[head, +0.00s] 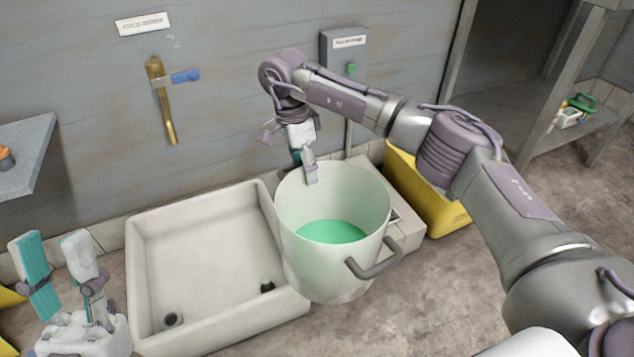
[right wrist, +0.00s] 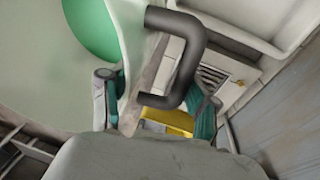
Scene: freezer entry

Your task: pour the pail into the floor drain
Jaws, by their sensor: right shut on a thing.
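The white pail (head: 365,195) holds green liquid (head: 332,231) and looks about upright. One dark handle (head: 375,262) faces front right. My right gripper (head: 305,164) is at its far rim; the right wrist view shows its fingers either side of another dark handle (right wrist: 191,60), shut on the pail there. A slotted grate (right wrist: 212,76), apparently the floor drain, lies in a pale block beside the basin; the pail mostly hides it in the head view (head: 396,214). My left gripper (head: 60,268) is open and empty at lower left.
A white basin (head: 205,200) with a dark outlet stands left of the pail, which overlaps its right side in view. A yellow container (head: 428,190) is behind right. A brass tap (head: 160,100) is on the wall.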

